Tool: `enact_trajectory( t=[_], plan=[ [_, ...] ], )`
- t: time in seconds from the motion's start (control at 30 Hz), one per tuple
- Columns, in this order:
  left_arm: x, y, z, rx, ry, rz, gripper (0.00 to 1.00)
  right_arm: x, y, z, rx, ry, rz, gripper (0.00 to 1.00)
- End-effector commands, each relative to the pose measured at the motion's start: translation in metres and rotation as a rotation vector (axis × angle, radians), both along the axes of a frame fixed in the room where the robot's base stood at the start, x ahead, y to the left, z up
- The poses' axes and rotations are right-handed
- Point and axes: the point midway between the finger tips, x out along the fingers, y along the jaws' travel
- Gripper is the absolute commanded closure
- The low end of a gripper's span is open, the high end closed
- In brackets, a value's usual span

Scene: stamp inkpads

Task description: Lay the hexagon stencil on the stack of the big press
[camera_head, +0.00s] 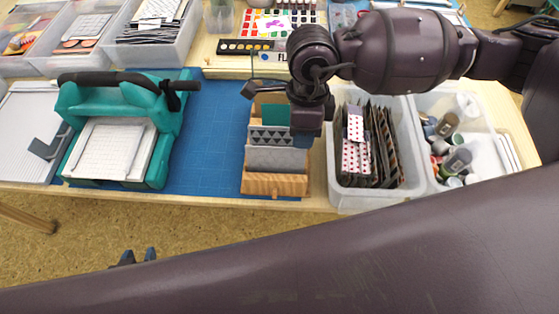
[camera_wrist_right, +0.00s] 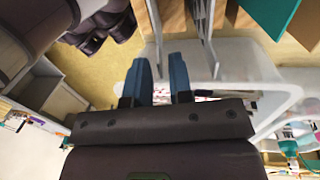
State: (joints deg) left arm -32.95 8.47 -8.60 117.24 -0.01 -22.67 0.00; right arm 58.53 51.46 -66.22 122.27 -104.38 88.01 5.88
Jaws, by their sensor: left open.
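The big press (camera_head: 122,120) is teal with a black handle bar and stands at the left of the table. A white and grey stack (camera_head: 108,150) lies in its bed. A wooden rack (camera_head: 272,184) holds several upright plates: grey ones in front, one with a triangle pattern (camera_head: 270,138), and a teal one (camera_head: 275,115) behind. I cannot tell which is the hexagon stencil. My left gripper (camera_head: 133,257) is open and empty, low in front of the table.
A clear bin of dark patterned sheets (camera_head: 368,150) stands right of the rack, with a bin of bottles (camera_head: 450,145) beyond it. Other bins and paint trays line the back. The blue mat (camera_head: 208,135) is bare between press and rack. My arm crosses the foreground.

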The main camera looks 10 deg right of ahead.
Motion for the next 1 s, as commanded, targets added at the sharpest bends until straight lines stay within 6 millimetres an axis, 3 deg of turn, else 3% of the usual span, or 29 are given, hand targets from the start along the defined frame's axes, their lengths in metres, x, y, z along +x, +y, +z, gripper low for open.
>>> enact_trajectory(
  t=[0.03, 0.13, 0.47, 1.0],
  plan=[
    [0.0, 0.0, 0.0, 0.0, 0.0, 0.0, 0.57, 0.0, 0.0, 0.0, 0.0, 0.0, 0.0, 0.88],
    [0.0, 0.0, 0.0, 0.0, 0.0, 0.0, 0.57, 0.0, 0.0, 0.0, 0.0, 0.0, 0.0, 1.0],
    [0.002, 0.0, 0.004, 0.0, -0.006, 0.0, 0.57, 0.001, 0.0, 0.005, -0.001, -0.002, 0.0, 1.0],
    [0.009, -0.001, 0.029, -0.002, -0.038, 0.002, 0.57, 0.006, -0.002, 0.04, 0.0, -0.003, -0.001, 1.0]
  ],
)
